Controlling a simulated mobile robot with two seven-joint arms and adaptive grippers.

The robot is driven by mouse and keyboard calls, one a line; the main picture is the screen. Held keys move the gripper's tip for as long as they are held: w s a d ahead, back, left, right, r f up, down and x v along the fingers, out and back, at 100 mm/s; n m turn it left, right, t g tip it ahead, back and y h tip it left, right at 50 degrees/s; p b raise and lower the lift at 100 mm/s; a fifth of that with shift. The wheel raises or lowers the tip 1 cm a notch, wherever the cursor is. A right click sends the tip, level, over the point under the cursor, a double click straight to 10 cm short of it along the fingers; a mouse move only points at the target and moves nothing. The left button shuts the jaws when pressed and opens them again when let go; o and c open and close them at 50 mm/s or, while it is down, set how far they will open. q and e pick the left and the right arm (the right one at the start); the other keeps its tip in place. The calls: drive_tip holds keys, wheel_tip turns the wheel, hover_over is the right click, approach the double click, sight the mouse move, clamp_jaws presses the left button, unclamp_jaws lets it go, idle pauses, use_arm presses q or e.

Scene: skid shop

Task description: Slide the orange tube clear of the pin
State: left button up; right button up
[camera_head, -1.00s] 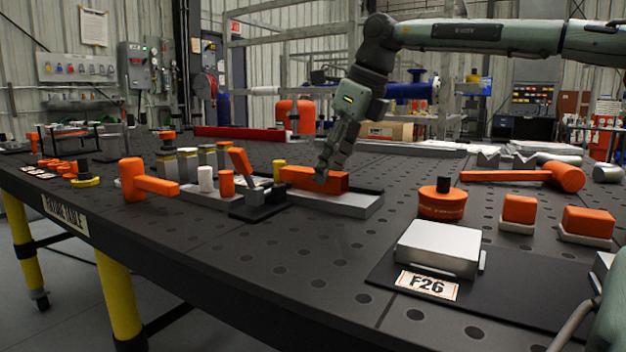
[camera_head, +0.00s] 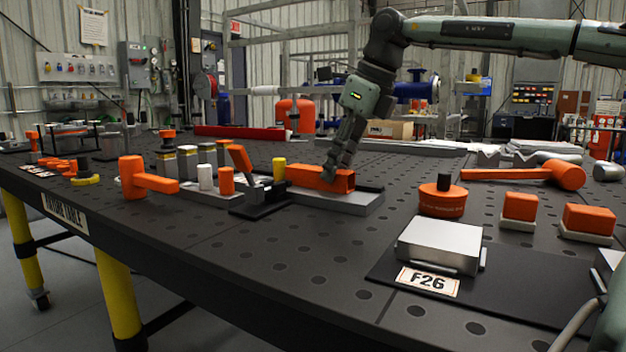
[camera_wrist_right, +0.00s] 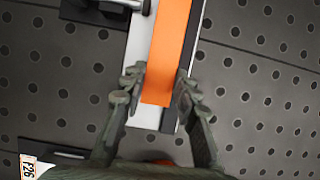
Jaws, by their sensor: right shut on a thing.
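The orange tube (camera_head: 312,177) lies lengthwise on a light metal base plate (camera_head: 360,205) on the dark table, and its hollow right end faces the camera. In the right wrist view the tube (camera_wrist_right: 170,45) runs up from between the fingers. My right gripper (camera_head: 331,175) reaches down from above, shut on the tube near its right end. Its two fingers (camera_wrist_right: 160,86) flank the tube's sides in the wrist view. I cannot make out the pin; the tube may hide it. My left gripper is not in view.
Left of the tube stands a black toggle clamp (camera_head: 257,203) with an orange handle (camera_head: 240,160) and a yellow-topped post (camera_head: 279,168). An orange mallet (camera_head: 135,180) lies farther left. An orange round part (camera_head: 442,200) and a metal block (camera_head: 438,246) are to the right. Table between is clear.

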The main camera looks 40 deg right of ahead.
drive_tip(key=shift+s+d, duration=0.1)
drive_tip(key=shift+s, duration=0.2)
drive_tip(key=shift+s+d, duration=0.1)
drive_tip(key=shift+s, duration=0.3)
drive_tip(key=shift+s+d+b, duration=0.1)
drive_tip(key=shift+s+b, duration=0.25)
drive_tip(key=shift+b, duration=0.05)
drive_tip(key=shift+s, duration=0.15)
drive_tip(key=o, duration=1.3)
drive_tip(key=shift+r, duration=0.15)
